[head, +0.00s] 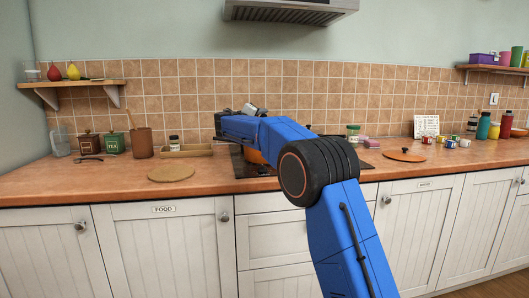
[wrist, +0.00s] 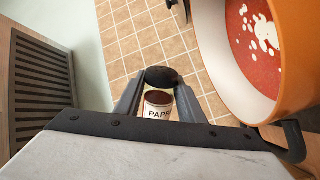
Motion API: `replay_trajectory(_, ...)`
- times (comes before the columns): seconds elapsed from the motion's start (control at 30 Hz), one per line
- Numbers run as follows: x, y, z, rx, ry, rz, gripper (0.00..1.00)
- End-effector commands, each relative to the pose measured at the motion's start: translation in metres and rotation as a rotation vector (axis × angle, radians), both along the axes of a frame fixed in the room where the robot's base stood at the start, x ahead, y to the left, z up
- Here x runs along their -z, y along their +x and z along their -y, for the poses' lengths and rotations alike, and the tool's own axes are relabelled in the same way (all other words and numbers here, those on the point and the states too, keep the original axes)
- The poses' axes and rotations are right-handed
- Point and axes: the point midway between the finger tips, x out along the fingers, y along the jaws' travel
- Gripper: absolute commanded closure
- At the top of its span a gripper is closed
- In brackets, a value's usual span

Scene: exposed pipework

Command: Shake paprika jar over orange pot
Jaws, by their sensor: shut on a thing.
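The paprika jar (wrist: 158,112) shows in the wrist view, with a dark red-brown top and a pale label whose visible letters read "PAPR". My gripper (wrist: 160,88) is shut on it. The orange pot (wrist: 213,50) fills the upper right of the wrist view and holds red contents with white patches. The jar is beside the pot in that picture and apart from it. The wrist view is rolled over, with the range hood at left and the pot at right, so the jar appears tipped sideways. In the head view the orange pot (head: 255,156) is mostly hidden behind my arm.
The range hood (head: 290,11) hangs above the stove (head: 243,168). A wooden tray (head: 188,151) with a small jar (head: 174,143) and a round board (head: 171,174) lie left of the stove. A green-lidded jar (head: 353,133) and an orange lid (head: 404,155) are to the right.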

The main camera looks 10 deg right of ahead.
Motion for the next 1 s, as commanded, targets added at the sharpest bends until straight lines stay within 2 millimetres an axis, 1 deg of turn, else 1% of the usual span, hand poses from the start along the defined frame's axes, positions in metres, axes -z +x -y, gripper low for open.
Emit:
replay_trajectory(0.17, -0.003, 0.000, 0.000, 0.000, 0.000, 0.001, 0.89)
replay_trajectory(0.4, -0.033, 0.000, 0.000, 0.000, 0.001, 0.004, 0.89)
replay_trajectory(0.53, -0.040, 0.000, 0.000, 0.000, 0.001, 0.001, 0.89)
replay_trajectory(0.67, -0.032, 0.000, 0.000, 0.000, 0.000, -0.001, 0.89)
replay_trajectory(0.83, -0.009, 0.000, 0.000, 0.000, -0.001, -0.002, 0.89)
replay_trajectory(1.0, 0.000, 0.000, 0.000, 0.000, 0.000, 0.000, 0.89)
